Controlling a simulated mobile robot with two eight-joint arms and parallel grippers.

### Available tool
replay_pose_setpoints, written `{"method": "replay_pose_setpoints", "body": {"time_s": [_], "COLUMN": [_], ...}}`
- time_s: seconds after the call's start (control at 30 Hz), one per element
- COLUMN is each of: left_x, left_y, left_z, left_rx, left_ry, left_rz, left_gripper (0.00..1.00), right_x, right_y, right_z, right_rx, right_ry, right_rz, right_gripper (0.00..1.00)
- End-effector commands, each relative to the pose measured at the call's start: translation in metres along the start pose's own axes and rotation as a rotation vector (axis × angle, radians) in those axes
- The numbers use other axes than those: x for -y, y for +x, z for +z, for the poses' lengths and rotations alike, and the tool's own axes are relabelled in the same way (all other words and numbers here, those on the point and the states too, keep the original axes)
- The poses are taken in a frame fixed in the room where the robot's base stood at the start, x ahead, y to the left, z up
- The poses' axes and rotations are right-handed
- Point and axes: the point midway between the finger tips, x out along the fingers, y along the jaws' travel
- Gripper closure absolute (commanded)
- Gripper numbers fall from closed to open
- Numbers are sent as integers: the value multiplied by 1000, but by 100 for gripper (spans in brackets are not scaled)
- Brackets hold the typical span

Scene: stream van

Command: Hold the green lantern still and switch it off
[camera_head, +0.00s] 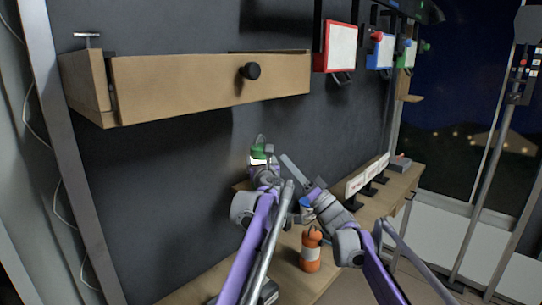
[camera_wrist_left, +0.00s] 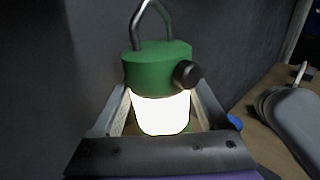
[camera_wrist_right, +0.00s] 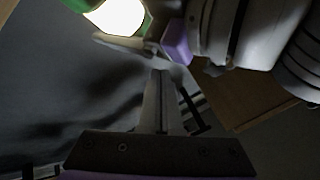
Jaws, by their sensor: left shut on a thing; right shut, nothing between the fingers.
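In the right wrist view the glowing lantern (camera_wrist_right: 118,14) shows at the top left, beyond the shut fingertips.
A blue-and-white object (camera_head: 306,213) is partly hidden between my arms. A wooden drawer (camera_head: 200,88) juts out above. White cards (camera_head: 368,176) stand along the bench to the right.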

Motion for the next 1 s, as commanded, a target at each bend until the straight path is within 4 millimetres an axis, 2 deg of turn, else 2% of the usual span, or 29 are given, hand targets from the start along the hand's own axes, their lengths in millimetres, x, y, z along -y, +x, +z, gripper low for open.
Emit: {"method": "replay_pose_setpoints", "body": {"time_s": [0.1, 0.3, 1.0], "left_x": [0, 0, 0], "left_y": [0, 0, 0], "left_z": [0, 0, 0], "left_rx": [0, 0, 0], "left_ry": [0, 0, 0], "left_rz": [0, 0, 0], "left_gripper": [95, 95, 95], "right_x": [-6, -10, -11], "right_y": [11, 19, 20], "right_z": [6, 10, 11], "right_rx": [1, 1, 0], "right_ry": [0, 0, 0], "right_rz": [-1, -1, 0], "right_gripper": [100, 100, 100]}}
